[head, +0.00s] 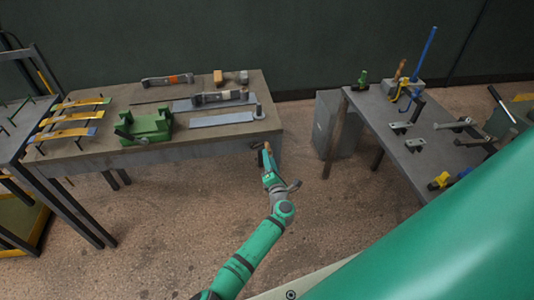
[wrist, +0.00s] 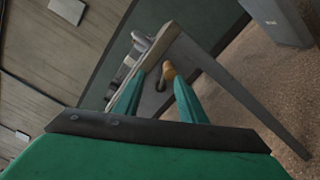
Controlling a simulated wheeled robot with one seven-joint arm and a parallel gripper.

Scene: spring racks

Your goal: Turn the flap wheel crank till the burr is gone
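My gripper (head: 268,165) is at the right end of the left workbench, by its front right corner. In the wrist view my gripper (wrist: 158,86) has its two green fingers apart. A tan knob (wrist: 168,71), which looks like a crank handle, shows between and just past the fingertips, with a dark stem beside it. The tan knob also shows in the head view (head: 267,147) at the gripper's tip. I cannot tell whether the fingers touch it. The flap wheel and any burr cannot be made out.
The left workbench (head: 70,163) carries a green vise (head: 146,126), grey flat strips (head: 222,119) and tools. The right table (head: 385,160) holds clamps and a blue rod (head: 425,55). Open floor lies between the tables.

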